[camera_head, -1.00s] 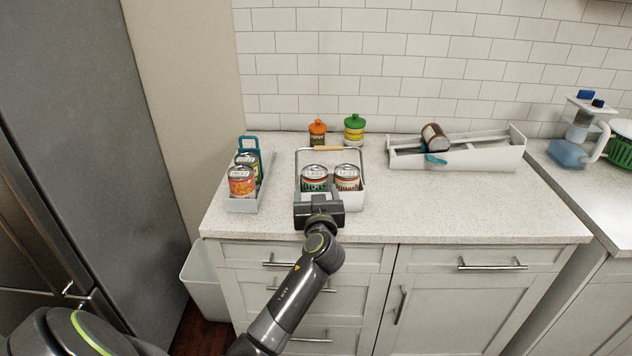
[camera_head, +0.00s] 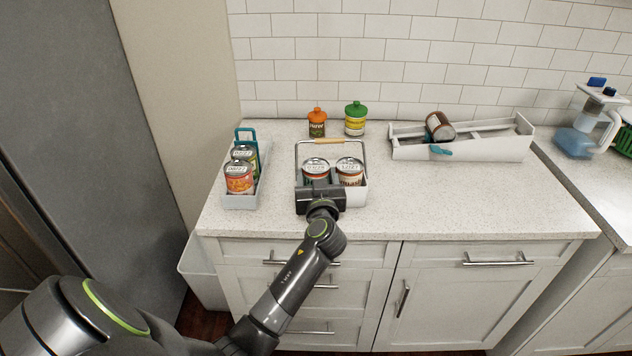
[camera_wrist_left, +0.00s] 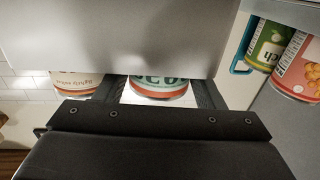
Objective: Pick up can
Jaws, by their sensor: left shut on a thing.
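Two cans stand side by side in a light grey wire-handled caddy (camera_head: 356,196) on the counter. The left one is a green-labelled can (camera_head: 316,169); the right one has a pale and red label (camera_head: 350,171). My left gripper (camera_head: 319,192) is at the caddy's front, low in front of the green-labelled can, and its body hides the lower part. In the left wrist view, its fingers straddle the green-labelled can (camera_wrist_left: 158,88), and it is shut on that can. The caddy's wall covers part of it. My right gripper is not in view.
A second caddy (camera_head: 240,203) with two cans stands at left. Orange-lidded (camera_head: 317,124) and green-lidded (camera_head: 355,119) jars stand behind. A long white tray (camera_head: 480,148) with a brown jar (camera_head: 439,126) is at right. The counter (camera_head: 460,200) is free in front of the tray.

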